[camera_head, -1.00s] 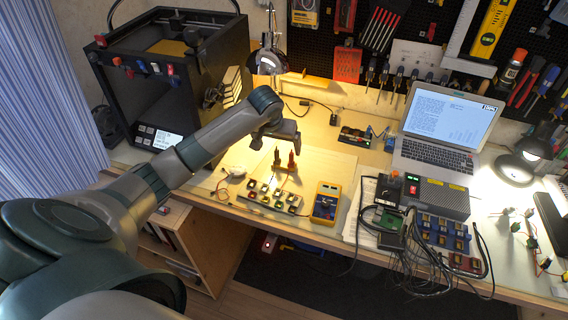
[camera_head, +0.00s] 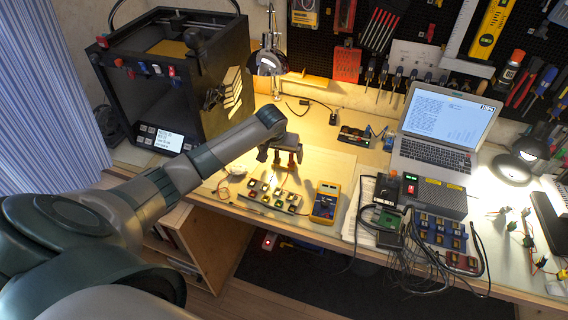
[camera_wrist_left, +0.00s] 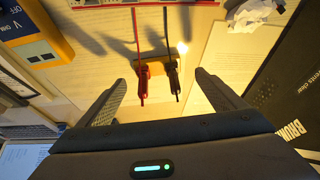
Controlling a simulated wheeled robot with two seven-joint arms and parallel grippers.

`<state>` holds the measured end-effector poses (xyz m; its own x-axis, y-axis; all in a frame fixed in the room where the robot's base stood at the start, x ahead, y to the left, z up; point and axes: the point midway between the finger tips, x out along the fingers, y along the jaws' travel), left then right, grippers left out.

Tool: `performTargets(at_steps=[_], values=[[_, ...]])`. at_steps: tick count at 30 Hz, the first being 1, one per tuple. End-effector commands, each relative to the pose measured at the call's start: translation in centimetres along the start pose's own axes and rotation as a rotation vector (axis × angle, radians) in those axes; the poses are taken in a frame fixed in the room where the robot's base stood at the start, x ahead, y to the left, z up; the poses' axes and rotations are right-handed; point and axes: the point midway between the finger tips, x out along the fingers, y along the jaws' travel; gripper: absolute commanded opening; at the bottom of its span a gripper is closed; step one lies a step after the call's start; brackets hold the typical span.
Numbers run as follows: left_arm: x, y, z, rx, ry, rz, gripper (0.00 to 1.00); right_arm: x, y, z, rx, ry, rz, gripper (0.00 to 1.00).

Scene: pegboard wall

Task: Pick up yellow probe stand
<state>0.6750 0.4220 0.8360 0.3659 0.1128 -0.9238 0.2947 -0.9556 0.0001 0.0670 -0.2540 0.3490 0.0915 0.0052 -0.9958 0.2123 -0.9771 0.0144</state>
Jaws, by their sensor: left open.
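The yellow probe stand (camera_wrist_left: 157,65) is a small yellow-brown block on the bench. A red probe (camera_wrist_left: 141,80) and a black probe (camera_wrist_left: 173,80) stand in it, with leads running away. In the head view the two probes (camera_head: 291,160) show just below my left gripper (camera_head: 280,153), and the stand's body is hard to make out. In the left wrist view my left gripper (camera_wrist_left: 160,78) is open, its fingers on either side of the probes and apart from them. Nothing is held. My right gripper is in neither view.
A row of small switches on a board (camera_head: 273,196) and a yellow multimeter (camera_head: 326,202) lie in front of the stand. A black 3D printer (camera_head: 180,85) stands at left, a desk lamp (camera_head: 268,62) behind. A laptop (camera_head: 440,125) and a power supply (camera_head: 432,195) stand at right.

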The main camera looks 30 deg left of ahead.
Motion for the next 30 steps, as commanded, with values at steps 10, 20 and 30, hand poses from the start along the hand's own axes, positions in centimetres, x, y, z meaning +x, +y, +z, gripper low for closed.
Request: performTargets(at_steps=[10,20,30], values=[[3.4,0.3,0.4,0.0,-0.001,-0.001,0.89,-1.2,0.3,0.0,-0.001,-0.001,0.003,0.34],[3.6,0.3,0.4,0.001,0.0,0.0,0.89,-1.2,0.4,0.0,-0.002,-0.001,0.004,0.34],[3.6,0.3,0.4,0.0,0.0,0.0,0.58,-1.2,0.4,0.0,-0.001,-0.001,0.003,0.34]])
